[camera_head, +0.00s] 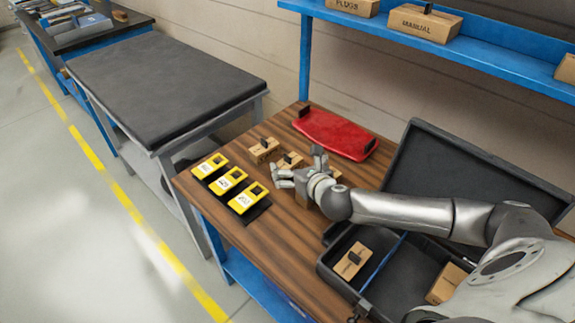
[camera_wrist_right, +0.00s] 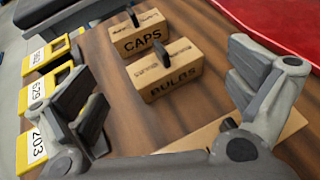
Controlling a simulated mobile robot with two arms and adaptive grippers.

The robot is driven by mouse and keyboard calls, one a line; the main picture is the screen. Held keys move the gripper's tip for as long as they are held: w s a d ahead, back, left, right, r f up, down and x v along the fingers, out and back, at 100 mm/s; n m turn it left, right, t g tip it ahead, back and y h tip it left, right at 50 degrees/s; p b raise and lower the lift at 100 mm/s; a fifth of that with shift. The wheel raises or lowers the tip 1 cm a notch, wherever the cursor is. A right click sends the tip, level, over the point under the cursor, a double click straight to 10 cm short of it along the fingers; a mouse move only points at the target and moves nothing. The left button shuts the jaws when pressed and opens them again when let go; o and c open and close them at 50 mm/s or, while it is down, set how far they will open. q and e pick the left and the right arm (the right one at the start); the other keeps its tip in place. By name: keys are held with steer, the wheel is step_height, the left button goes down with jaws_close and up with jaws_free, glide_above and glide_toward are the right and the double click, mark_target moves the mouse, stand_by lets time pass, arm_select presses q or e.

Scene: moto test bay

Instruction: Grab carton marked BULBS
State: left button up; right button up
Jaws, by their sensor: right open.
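The brown carton marked BULBS (camera_wrist_right: 170,80), with a dark grip tab on top, sits on the wooden table in front of my right gripper. It also shows in the head view (camera_head: 288,161), partly behind the fingers. My right gripper (camera_head: 300,172) is open and empty. In the right wrist view its fingers (camera_wrist_right: 168,96) stand apart, one to each side of the view, with the BULBS carton farther out between them, apart from both. A similar carton marked CAPS (camera_wrist_right: 139,34) stands just behind BULBS. My left gripper is not in view.
Another carton (camera_wrist_right: 190,135) lies close under my right gripper. Yellow numbered holders (camera_head: 228,181) line the table's left edge. A red tray (camera_head: 336,131) lies behind. An open black case (camera_head: 398,277) with cartons stands at right. A blue shelf (camera_head: 500,58) hangs above.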

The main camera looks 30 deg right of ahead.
mark_target(289, 159)
steer(key=shift+x, duration=3.35)
steer(key=shift+s, duration=0.1)
steer(key=c, duration=0.7)
steer(key=shift+r, duration=0.1)
steer(key=shift+c, duration=0.2)
